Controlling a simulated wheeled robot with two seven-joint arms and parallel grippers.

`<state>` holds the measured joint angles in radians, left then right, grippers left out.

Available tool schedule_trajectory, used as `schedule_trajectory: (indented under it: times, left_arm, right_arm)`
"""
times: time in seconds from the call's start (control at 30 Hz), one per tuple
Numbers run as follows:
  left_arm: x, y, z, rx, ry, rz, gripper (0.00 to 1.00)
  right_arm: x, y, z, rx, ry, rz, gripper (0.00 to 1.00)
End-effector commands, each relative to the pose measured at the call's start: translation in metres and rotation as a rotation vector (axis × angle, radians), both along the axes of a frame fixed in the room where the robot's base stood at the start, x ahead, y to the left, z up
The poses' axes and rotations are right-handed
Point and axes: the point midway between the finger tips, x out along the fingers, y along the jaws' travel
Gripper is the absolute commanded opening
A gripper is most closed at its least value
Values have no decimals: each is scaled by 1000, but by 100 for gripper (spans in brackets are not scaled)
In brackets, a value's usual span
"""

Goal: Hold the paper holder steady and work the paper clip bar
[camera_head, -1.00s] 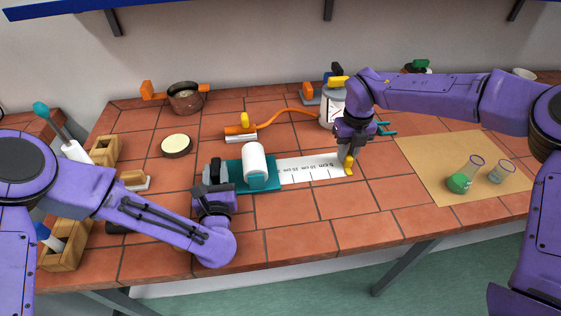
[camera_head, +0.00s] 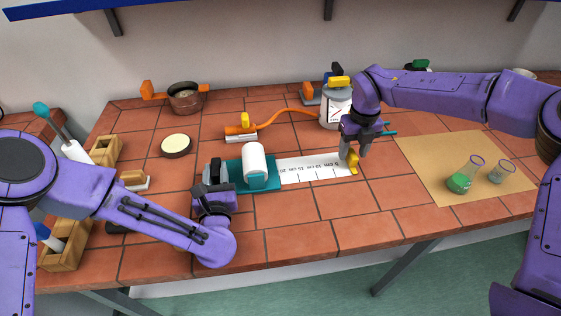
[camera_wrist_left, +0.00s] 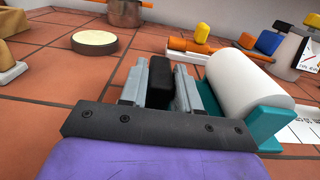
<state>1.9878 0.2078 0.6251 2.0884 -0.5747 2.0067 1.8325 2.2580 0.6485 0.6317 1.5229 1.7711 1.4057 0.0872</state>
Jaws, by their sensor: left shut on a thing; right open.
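The paper holder is a teal base (camera_head: 235,176) with a white paper roll (camera_head: 255,163), left of the bench's middle. A white strip with cm marks (camera_head: 308,170) runs right from the roll along the tiles. The yellow paper clip bar (camera_head: 353,163) is at the strip's right end. My left gripper (camera_head: 212,172) is shut on the holder's black grip at its left end; in the left wrist view the black grip (camera_wrist_left: 160,82) sits between the grey fingers. My right gripper (camera_head: 355,154) is open and empty, its fingertips close to the clip bar; contact is unclear.
A brown mat (camera_head: 425,160) with two flasks lies at the right. An orange hose (camera_head: 285,112), a round tin (camera_head: 176,145) and a pot (camera_head: 186,98) are behind the holder. Tiles in front of the strip are clear.

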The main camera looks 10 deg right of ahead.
Motion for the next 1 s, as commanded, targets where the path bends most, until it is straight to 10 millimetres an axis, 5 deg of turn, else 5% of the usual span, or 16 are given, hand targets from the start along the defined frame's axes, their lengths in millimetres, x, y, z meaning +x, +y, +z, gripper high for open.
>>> schedule_trajectory:
  times: [0.4,1.0]
  left_arm:
    - [0,0,0,0,0,0,0]
    - [0,0,0,0,0,0,0]
  right_arm:
    - [1,0,97,0,-4,-3,52]
    - [0,0,143,0,-1,-1,52]
